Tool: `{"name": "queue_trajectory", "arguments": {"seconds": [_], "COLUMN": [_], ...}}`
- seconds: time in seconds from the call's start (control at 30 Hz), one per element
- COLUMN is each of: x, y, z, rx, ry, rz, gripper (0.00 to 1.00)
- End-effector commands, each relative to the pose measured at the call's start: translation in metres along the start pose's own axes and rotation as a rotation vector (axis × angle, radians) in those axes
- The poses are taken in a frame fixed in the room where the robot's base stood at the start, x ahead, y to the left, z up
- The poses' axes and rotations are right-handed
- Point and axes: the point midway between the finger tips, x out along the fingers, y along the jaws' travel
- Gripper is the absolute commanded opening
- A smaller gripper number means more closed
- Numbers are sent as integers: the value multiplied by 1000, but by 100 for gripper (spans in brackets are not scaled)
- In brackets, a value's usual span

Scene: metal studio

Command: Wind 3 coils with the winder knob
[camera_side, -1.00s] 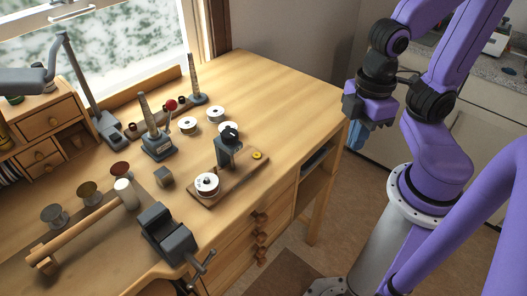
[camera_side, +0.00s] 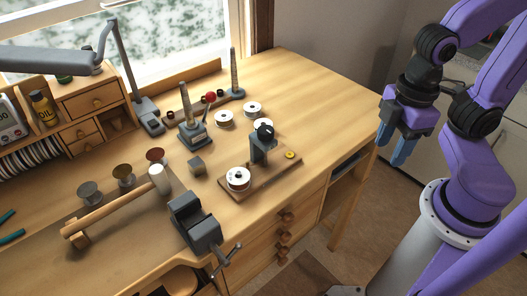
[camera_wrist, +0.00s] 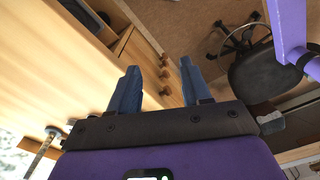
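The winder (camera_side: 257,149) is a small dark grey stand on a wooden board (camera_side: 276,171) near the desk's front edge. Its round black knob (camera_side: 265,131) is on top. A white spool (camera_side: 238,178) with a dark centre sits at the board's left end, and a small yellow disc (camera_side: 290,155) lies at its right end. My gripper (camera_side: 391,152) hangs off to the right, past the desk's right edge and well apart from the winder. Its two blue fingers are apart with nothing between them; they also show spread in the wrist view (camera_wrist: 159,64). The winder is not clear in the wrist view.
White spools (camera_side: 224,117) lie behind the winder. A grey lever press (camera_side: 194,130) with a red ball stands to the left. The desk's right part is clear. A dark chair (camera_wrist: 262,72) shows in the wrist view.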

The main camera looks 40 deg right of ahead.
Motion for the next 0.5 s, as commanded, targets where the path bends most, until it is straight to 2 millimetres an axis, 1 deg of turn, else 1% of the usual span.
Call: {"name": "queue_trajectory", "arguments": {"seconds": [0.17, 0.3, 0.5], "x": [-22, -47, -83], "y": [14, 31, 54], "z": [-39, -80, -132], "rx": [-53, -119, -215], "ry": [1, -3, -10], "rz": [2, 3, 3], "gripper": [60, 60, 60]}}
